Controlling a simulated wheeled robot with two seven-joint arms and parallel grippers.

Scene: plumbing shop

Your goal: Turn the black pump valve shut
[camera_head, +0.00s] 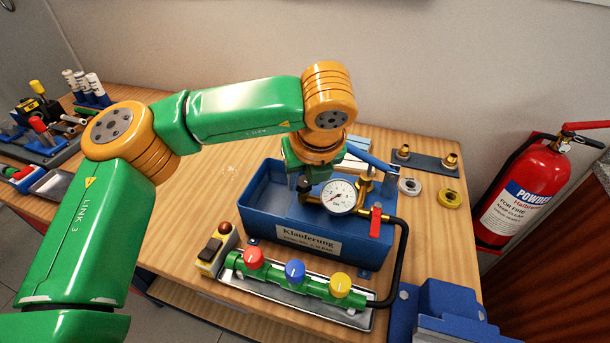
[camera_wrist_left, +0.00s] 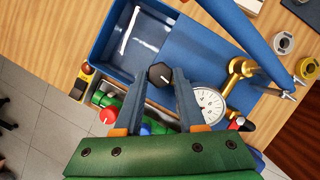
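The black pump valve (camera_wrist_left: 160,75) is a dark knob on the blue test pump (camera_head: 265,215), beside the round white pressure gauge (camera_head: 339,196). In the head view, the valve (camera_head: 304,185) is a small dark shape below my left gripper (camera_head: 308,174), mostly hidden. In the left wrist view, my left gripper (camera_wrist_left: 160,82) is open, with one fingertip on each side of the knob. A narrow gap shows on both sides, and I see no clear contact. The fingers are hard to make out in the head view. My right gripper is in neither view.
A green manifold (camera_head: 300,285) with red, blue and yellow knobs lies in front of the pump. A red lever (camera_head: 376,219) and black hose (camera_head: 400,265) are at its right. A blue pump handle (camera_head: 370,156) is behind the gauge.

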